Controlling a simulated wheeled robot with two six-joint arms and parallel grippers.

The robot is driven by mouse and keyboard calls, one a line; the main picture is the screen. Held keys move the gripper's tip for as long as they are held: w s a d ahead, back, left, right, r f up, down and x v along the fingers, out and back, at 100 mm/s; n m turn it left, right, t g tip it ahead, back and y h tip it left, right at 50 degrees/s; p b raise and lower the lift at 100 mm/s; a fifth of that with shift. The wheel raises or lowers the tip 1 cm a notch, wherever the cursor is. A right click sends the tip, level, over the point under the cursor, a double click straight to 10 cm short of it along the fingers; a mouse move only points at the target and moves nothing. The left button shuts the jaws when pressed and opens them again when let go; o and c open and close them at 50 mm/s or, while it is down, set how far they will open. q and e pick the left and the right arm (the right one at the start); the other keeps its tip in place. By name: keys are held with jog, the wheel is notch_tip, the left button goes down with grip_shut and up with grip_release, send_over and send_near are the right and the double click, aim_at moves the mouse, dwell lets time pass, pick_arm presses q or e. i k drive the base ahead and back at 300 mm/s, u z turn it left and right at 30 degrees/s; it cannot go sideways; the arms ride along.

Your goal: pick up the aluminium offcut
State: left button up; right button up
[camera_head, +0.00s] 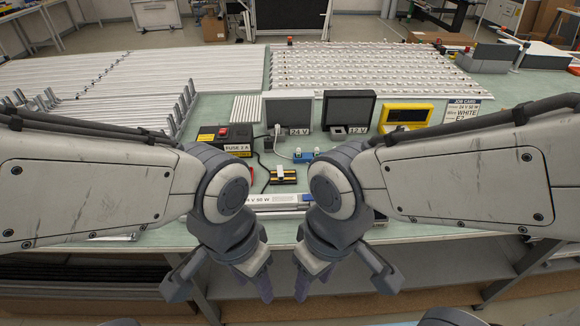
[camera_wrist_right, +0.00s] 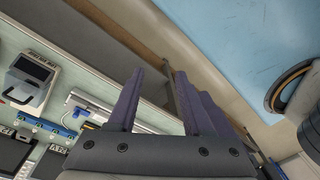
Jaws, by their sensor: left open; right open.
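I cannot single out the aluminium offcut with certainty. A pale metal bar (camera_head: 272,201) labelled 24 V 50 W lies near the bench's front edge, partly hidden behind my arms. Another thin metal strip (camera_head: 115,238) shows at the front edge under my left arm. My left gripper (camera_head: 256,281) is open and hangs in front of the bench edge, pointing down. My right gripper (camera_head: 313,281) is open beside it, also in front of the edge. In the right wrist view its purple fingers (camera_wrist_right: 158,88) stand apart with nothing between them.
The green bench (camera_head: 215,105) holds a fuse box (camera_head: 225,138), two dark-screened units labelled 24 V (camera_head: 288,108) and 12 V (camera_head: 349,108), a yellow meter (camera_head: 405,117) and a job card (camera_head: 462,110). Long profiles (camera_head: 120,75) fill the back left. A shelf (camera_head: 440,265) lies below.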

aim_at(281, 176)
jog(key=i, duration=0.9)
